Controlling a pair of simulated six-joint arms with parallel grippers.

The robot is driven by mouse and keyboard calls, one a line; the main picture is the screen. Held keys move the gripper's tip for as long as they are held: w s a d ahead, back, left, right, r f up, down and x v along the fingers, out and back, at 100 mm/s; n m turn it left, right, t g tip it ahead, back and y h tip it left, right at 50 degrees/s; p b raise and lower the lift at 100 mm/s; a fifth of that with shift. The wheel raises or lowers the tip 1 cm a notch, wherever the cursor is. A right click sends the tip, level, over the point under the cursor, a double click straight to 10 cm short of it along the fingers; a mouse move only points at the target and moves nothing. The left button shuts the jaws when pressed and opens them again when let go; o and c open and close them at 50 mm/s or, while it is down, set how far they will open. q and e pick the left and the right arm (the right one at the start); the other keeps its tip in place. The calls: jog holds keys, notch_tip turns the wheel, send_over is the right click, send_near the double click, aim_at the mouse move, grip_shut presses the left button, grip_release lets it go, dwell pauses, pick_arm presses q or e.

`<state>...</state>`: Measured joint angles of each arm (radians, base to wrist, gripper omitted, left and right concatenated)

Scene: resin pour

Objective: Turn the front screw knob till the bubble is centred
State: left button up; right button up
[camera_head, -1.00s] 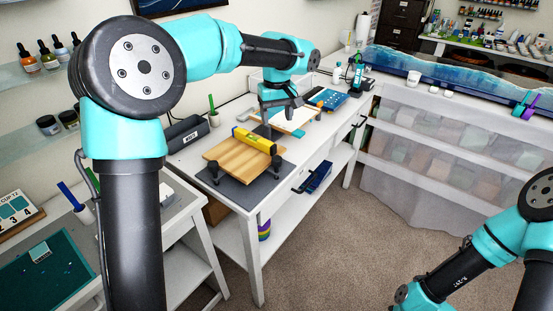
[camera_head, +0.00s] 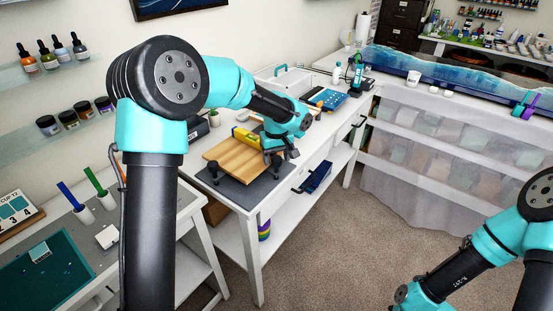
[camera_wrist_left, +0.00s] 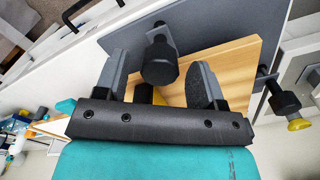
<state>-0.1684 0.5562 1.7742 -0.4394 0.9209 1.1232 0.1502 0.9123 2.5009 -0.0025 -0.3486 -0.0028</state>
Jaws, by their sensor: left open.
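The yellow spirit level (camera_head: 243,136) lies on the wooden board (camera_head: 232,154); its bubble is too small to read. The board stands on black screw knobs over a grey mat (camera_head: 262,188). My left gripper (camera_head: 281,157) is open at the board's right corner. In the left wrist view, a black knob (camera_wrist_left: 160,62) shows between the open fingers (camera_wrist_left: 163,80), apart from both. Another knob (camera_wrist_left: 285,101) with a yellow end shows to the right.
The white bench (camera_head: 225,200) carries the mat, with a blue item (camera_head: 328,98) and bottles further back. A side table with a green mat (camera_head: 45,270) stands at left. My right arm is at lower right, its gripper out of frame. Carpet lies clear between.

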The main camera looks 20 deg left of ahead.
pick_arm(q)
jog(key=shift+f, duration=0.45)
jog(key=shift+c, duration=0.2)
jog(key=c, duration=0.9)
